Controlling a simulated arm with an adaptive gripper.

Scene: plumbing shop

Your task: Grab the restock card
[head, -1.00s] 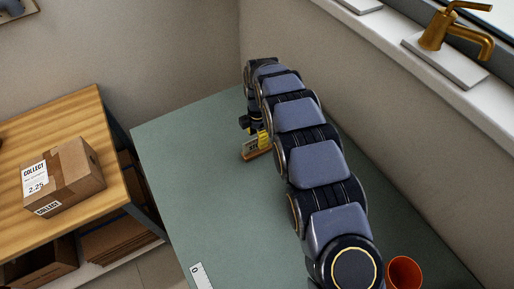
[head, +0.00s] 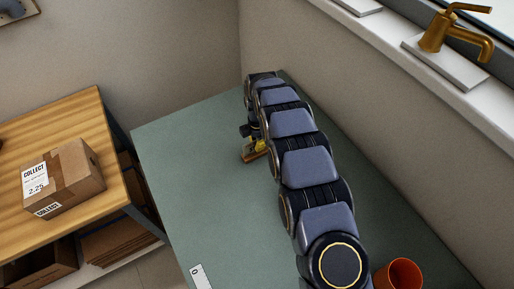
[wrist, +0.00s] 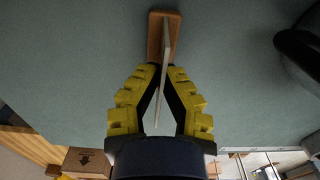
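The restock card (wrist: 165,45) is a thin pale card seen edge-on in the wrist view. It stands upright in a small wooden block (wrist: 153,42), also visible in the head view (head: 256,155) on the green bench. My gripper (wrist: 163,72), with yellow and black fingers, points at the block. Its fingertips close in on both faces of the card and appear to touch it. The card's lower edge still appears to be at the block. In the head view my arm and gripper hide most of the card.
The green bench top (head: 205,165) is mostly clear left of my arm. An orange cup (head: 401,275) stands near my arm's base at right. A white labelled strip (head: 200,277) lies at the front edge. A cardboard box (head: 63,178) sits on a separate wooden table at left.

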